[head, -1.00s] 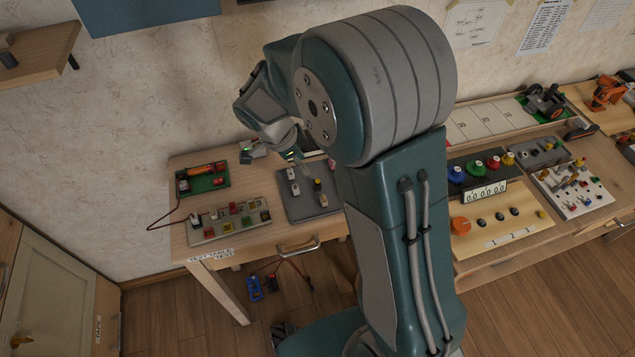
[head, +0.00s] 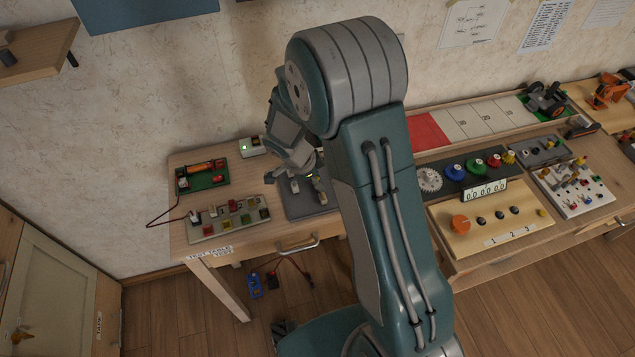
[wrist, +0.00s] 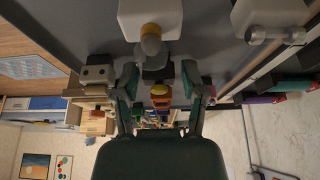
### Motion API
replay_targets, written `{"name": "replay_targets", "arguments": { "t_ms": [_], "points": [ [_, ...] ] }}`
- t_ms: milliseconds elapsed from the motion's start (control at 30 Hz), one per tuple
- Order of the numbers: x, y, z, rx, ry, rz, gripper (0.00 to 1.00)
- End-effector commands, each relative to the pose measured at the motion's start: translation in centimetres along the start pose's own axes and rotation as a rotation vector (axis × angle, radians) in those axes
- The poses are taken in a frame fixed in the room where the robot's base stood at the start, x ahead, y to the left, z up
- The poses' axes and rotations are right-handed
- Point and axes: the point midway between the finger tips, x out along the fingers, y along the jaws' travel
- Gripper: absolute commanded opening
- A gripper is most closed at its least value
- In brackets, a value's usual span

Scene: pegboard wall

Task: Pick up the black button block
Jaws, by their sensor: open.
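In the wrist view, a pale block (wrist: 150,16) with a yellow collar and a dark grey rounded cap stands just beyond my fingertips; it may be the black button block, but the dim light leaves this unsure. My gripper (wrist: 160,78) is open, its two fingers apart, with no block clearly held between them. In the head view my gripper (head: 291,178) is low over the grey mat (head: 300,209) on the table. The fingers and arm hide much of the mat and its blocks there.
A pale block with a lever (wrist: 270,20) is at the upper right of the wrist view, and a grey block (wrist: 97,73) is left of the fingers. In the head view, a panel of coloured switches (head: 229,219) and a green tray (head: 203,177) lie left of the mat.

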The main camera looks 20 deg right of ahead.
Motion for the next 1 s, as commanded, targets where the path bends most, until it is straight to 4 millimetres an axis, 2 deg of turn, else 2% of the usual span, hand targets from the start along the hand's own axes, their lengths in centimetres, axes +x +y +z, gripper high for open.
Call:
{"name": "replay_targets", "arguments": {
  "t_ms": [133, 167, 200, 233, 267, 700, 867, 1000],
  "points": [
    [0.0, 0.0, 0.0, 0.0, 0.0, -0.001, 0.54],
    [0.0, 0.0, 0.0, 0.0, 0.0, -0.001, 0.5],
    [0.0, 0.0, 0.0, 0.0, 0.0, -0.001, 0.32],
    [0.0, 0.0, 0.0, 0.0, 0.0, -0.001, 0.19],
    [0.0, 0.0, 0.0, 0.0, 0.0, -0.001, 0.12],
    [-0.4, -0.1, -0.1, 0.001, 0.0, -0.002, 0.1],
    [-1.8, -0.1, -0.7, 0.001, 0.001, -0.004, 0.1],
    [-3.7, 0.4, -1.2, 0.0, 0.0, -0.004, 0.1]
  ]
}}
